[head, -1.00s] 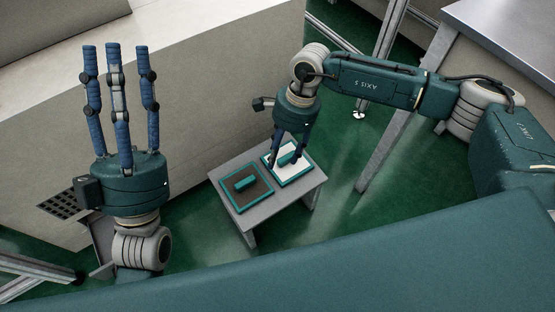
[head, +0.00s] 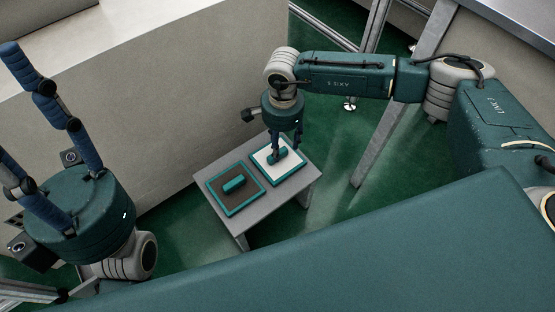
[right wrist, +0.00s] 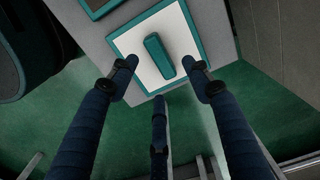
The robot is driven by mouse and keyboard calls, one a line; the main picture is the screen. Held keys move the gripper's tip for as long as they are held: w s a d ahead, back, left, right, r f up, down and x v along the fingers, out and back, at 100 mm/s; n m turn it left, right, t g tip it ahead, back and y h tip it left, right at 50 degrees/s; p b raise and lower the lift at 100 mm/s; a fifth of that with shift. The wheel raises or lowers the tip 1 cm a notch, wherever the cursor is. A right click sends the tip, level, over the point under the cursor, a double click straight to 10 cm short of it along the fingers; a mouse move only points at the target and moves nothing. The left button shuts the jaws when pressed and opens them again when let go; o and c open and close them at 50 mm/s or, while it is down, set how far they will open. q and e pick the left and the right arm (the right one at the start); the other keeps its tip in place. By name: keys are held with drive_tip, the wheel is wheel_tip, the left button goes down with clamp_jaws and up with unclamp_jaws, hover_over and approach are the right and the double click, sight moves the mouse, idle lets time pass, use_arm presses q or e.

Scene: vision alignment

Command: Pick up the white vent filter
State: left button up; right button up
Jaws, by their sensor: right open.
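The white vent filter (head: 291,167) is a white panel with a teal frame and a teal bar handle (right wrist: 159,55). It lies flat on the right part of a small grey table. My right gripper (head: 287,150) points down over it, fingers spread, open and empty. In the right wrist view, two fingertips stand either side of the handle and the third is beyond the panel's near edge. The white panel (right wrist: 180,38) shows between them. I cannot tell whether any finger touches it. My left gripper (head: 28,100) is raised at the left, fingers apart and empty, partly cut off by the picture edge.
A dark filter (head: 220,190) with a similar teal frame and handle lies left of the white one on the grey table (head: 252,213). A large beige block (head: 140,120) stands behind. A metal table leg (head: 385,140) is at the right. Green floor surrounds the table.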

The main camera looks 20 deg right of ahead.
sight(282, 153)
wheel_tip(282, 153, down, 4)
drive_tip(key=shift+r+b, duration=0.1)
drive_tip(key=shift+b, duration=0.5)
drive_tip(key=shift+r, duration=0.1)
clamp_jaws()
drive_tip(key=shift+r, duration=0.1)
